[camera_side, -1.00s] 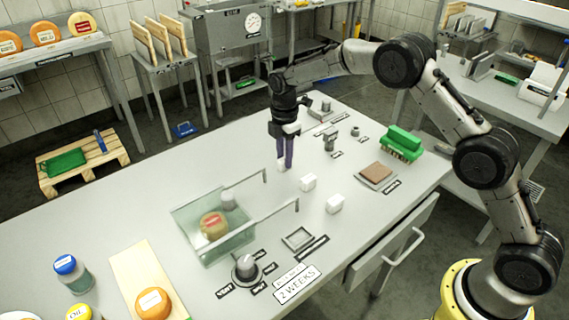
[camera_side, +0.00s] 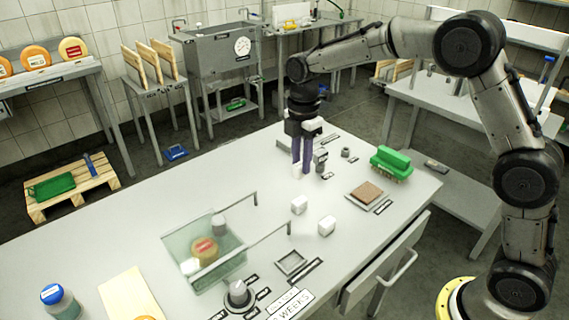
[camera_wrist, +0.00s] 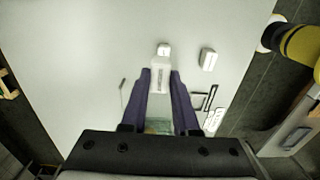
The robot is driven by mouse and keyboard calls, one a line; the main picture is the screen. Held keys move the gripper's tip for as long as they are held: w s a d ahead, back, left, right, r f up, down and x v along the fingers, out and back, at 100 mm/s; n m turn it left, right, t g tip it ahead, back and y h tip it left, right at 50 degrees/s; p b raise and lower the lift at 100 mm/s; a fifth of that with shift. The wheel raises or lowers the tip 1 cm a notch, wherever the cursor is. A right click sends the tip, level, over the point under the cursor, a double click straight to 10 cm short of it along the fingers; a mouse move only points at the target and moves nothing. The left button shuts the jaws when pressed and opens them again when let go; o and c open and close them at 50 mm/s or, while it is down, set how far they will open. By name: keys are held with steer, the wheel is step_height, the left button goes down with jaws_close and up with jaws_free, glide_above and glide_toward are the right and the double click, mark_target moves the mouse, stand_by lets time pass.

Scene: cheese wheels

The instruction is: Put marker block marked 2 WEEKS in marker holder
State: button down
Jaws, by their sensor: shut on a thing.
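My gripper (camera_side: 300,170) points down over the far part of the table, its purple fingers shut on a white block (camera_side: 298,173). In the wrist view my gripper (camera_wrist: 160,75) has this white block (camera_wrist: 159,78) between its fingertips; its dark marking is too small to read. Two more white blocks, one (camera_side: 299,205) and another (camera_side: 327,226), stand on the table nearer the camera; their lettering is unreadable. A square frame, seemingly the marker holder (camera_side: 279,265), lies flat near the front, apart from my gripper. Its middle looks empty.
A 2 WEEKS sign (camera_side: 291,303) and a knob (camera_side: 238,294) are near the square frame. A glass tank (camera_side: 175,247) holding a cheese wheel stands left of it. A green brush (camera_side: 391,160) and a brown pad (camera_side: 366,193) are at right. Small metal parts stand beside my gripper.

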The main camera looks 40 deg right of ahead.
steer(key=s+a+r, duration=0.1)
steer(key=s+a, duration=0.2)
steer(key=s, duration=0.9)
steer(key=s+a+r, duration=0.1)
steer(key=s+a, duration=0.3)
steer(key=s, duration=0.8)
glide_toward(289, 263)
steer(key=shift+s+d+f, duration=0.3)
steer(key=shift+s+f, duration=0.2)
steer(key=shift+s, duration=0.05)
steer(key=shift+w+a+f, duration=0.1)
steer(key=shift+w+f, duration=0.1)
steer(key=shift+f, duration=0.8)
steer(key=shift+w+a+f, duration=0.1)
steer(key=shift+w+f, duration=0.1)
steer(key=shift+f, duration=0.8)
steer(key=shift+f, duration=0.1)
steer(key=c, duration=0.7)
jaws_free()
